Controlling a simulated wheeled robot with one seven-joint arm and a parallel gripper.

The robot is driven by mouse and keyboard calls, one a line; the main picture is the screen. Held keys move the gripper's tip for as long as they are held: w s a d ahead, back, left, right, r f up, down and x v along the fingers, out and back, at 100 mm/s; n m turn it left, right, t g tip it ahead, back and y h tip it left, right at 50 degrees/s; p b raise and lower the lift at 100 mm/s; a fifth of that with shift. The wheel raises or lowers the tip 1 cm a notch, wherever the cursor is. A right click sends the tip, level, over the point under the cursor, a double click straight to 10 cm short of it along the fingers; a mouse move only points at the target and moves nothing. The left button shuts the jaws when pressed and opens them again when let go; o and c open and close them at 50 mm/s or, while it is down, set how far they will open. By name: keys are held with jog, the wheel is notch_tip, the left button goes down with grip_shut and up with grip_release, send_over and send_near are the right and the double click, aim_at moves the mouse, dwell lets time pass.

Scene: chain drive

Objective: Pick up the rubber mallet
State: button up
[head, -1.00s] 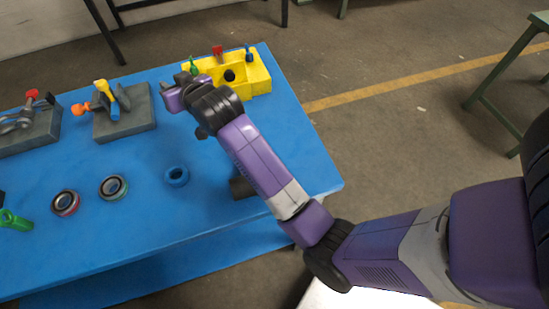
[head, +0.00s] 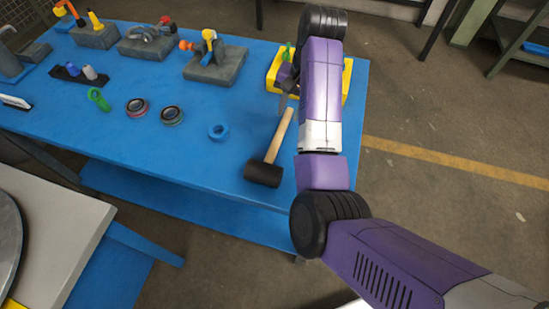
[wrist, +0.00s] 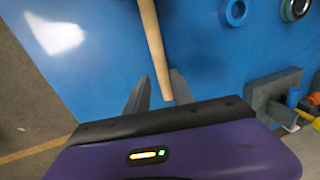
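The rubber mallet lies on the blue table in the head view, its black head (head: 263,174) near the front edge and its wooden handle (head: 279,136) slanting away to the upper right. My gripper (head: 284,100) is at the handle's far end, partly hidden by my arm. In the wrist view the handle (wrist: 153,45) runs down from the top edge and ends between the two grey fingers of my gripper (wrist: 159,92). The fingers are open, with space on both sides of the handle. I cannot tell the height between them. The mallet head is outside the wrist view.
A yellow bin (head: 345,82) stands just behind my gripper. A blue ring (head: 218,132) lies left of the mallet, with two round bearings (head: 172,115) further left. Grey fixture blocks (head: 216,66) line the back. The blue table (head: 200,165) is clear around the mallet head.

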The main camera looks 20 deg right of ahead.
aim_at(283, 126)
jog(key=shift+w+a+f+p, duration=0.2)
jog(key=shift+f, duration=1.05)
jog(key=shift+w+a+f+p, duration=0.15)
jog(key=shift+a+f+p, duration=0.05)
jog(key=shift+f, duration=1)
jog(key=shift+w+a+f+p, duration=0.2)
jog(key=shift+f, duration=1.05)
grip_shut()
jog(key=shift+r, duration=0.1)
